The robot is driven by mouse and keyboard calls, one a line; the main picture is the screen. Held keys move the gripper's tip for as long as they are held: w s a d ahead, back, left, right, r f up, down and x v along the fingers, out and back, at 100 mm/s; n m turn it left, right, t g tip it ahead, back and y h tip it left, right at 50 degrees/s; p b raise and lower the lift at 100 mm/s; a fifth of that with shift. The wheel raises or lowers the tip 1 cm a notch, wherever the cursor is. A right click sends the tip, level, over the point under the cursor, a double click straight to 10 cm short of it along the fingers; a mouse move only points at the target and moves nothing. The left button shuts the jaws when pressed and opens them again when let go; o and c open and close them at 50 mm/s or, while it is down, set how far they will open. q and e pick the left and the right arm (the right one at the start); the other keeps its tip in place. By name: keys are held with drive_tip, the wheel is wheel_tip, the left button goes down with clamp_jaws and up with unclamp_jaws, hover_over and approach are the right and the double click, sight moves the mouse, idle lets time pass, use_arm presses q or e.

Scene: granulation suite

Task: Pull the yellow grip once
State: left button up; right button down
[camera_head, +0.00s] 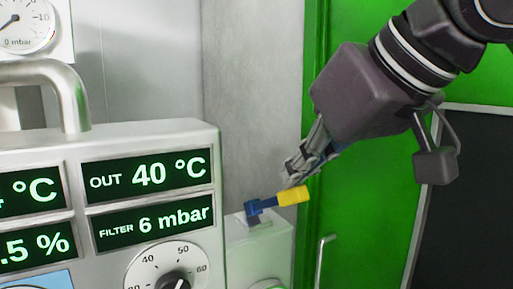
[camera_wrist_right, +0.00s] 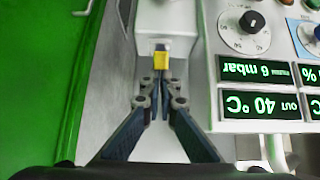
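The yellow grip (camera_head: 293,196) is the end of a short dark blue lever (camera_head: 262,206) on a pale grey housing (camera_head: 265,238) at the right side of the panel. The grip also shows in the right wrist view (camera_wrist_right: 161,61), just beyond my fingertips. My right gripper (camera_head: 293,176) hangs just above and behind the grip in the head view. In the right wrist view its fingers (camera_wrist_right: 157,92) come together at the tips, with nothing clearly held between them. Whether the tips touch the grip I cannot tell. My left gripper is not in view.
The grey panel (camera_head: 215,240) with lit displays and a dial (camera_head: 172,284) stands left of the lever. A curved metal pipe (camera_head: 75,100) and a gauge (camera_head: 25,25) are further left. A green door (camera_head: 365,215) with an upright handle (camera_head: 320,260) lies to the right.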

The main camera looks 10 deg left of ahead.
sight(306, 198)
drive_tip(key=f+b, duration=0.1)
drive_tip(key=s+f+t+b, duration=0.1)
drive_tip(key=b, duration=0.1)
drive_tip(key=d+f+y+b, duration=0.1)
drive_tip(key=shift+s+f+t+b, duration=0.1)
drive_tip(key=shift+s+t+b, duration=0.05)
drive_tip(key=shift+t+b, duration=0.2)
drive_tip(key=shift+s+d+f+t+y+b, duration=0.2)
drive_tip(key=shift+f+t+y+b, duration=0.15)
drive_tip(key=shift+b, duration=0.8)
